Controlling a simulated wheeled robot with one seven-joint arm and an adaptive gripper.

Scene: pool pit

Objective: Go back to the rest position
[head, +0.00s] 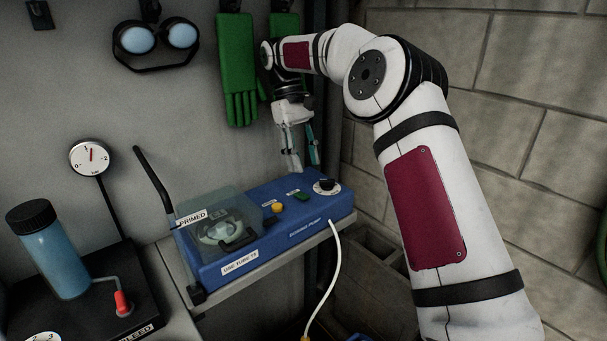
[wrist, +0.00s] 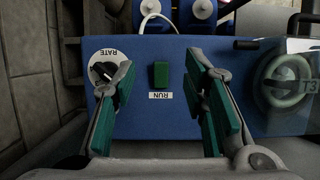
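My gripper (head: 303,148) hangs from my arm above the right end of a blue dosing pump (head: 275,222), fingers pointing down. In the wrist view my gripper (wrist: 162,105) has its two green-padded fingers spread apart, with nothing between them. The pump's green RUN switch (wrist: 161,75) shows in the gap between the fingers. The RATE knob (wrist: 102,69) lies beside the left finger. A gap seems to separate the fingertips from the pump top, but the exact height is hard to tell.
The pump stands on a grey shelf (head: 270,258), with a clear lid marked PRIMED. A white cable (head: 335,275) hangs in front. Green gloves (head: 237,70) and goggles (head: 157,42) hang on the wall behind. A blue cylinder (head: 50,252) and a gauge (head: 90,157) stand left. A block wall is right.

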